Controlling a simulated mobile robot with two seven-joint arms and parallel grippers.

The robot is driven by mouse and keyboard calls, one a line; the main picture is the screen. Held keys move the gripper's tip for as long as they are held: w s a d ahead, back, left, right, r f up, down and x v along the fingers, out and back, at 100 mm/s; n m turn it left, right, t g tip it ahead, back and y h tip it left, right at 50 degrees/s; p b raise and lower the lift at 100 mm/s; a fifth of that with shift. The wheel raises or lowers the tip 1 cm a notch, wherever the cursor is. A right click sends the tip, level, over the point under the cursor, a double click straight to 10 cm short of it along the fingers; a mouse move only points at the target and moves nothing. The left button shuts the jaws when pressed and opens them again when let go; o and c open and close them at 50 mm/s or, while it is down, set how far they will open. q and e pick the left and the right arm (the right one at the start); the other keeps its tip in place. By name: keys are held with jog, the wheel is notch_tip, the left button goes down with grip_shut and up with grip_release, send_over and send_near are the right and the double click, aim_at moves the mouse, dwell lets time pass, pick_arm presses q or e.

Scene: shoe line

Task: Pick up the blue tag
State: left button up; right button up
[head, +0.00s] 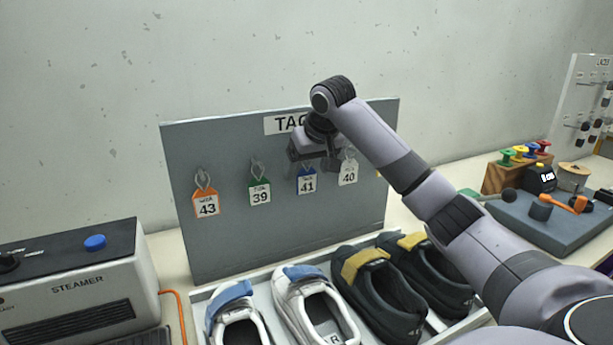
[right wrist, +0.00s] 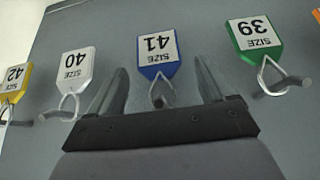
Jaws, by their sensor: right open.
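The blue tag (head: 306,182), marked 41, hangs by a wire loop on the grey tag board (head: 230,240). In the right wrist view the blue tag (right wrist: 158,58) appears upside down, with its loop over a hook, in the gap between my fingers. My right gripper (head: 312,168) is open at the board, over the upper part of the blue tag in the head view. In the right wrist view its two fingers (right wrist: 160,85) stand apart on either side of the tag's loop, and I see no contact. My left gripper is not in view.
A green tag 39 (head: 260,192) and a white tag 40 (head: 348,172) hang on either side. An orange tag 43 (head: 206,204) hangs farther left. A tray of shoes (head: 300,262) lies below the board. A steamer (head: 75,290) stands at left.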

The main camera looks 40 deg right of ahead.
jog(key=shift+w+d+f, duration=0.1)
jog(key=shift+w+f, duration=0.25)
jog(key=shift+f, duration=0.25)
jog(key=c, duration=1.1)
jog(key=shift+r, duration=0.15)
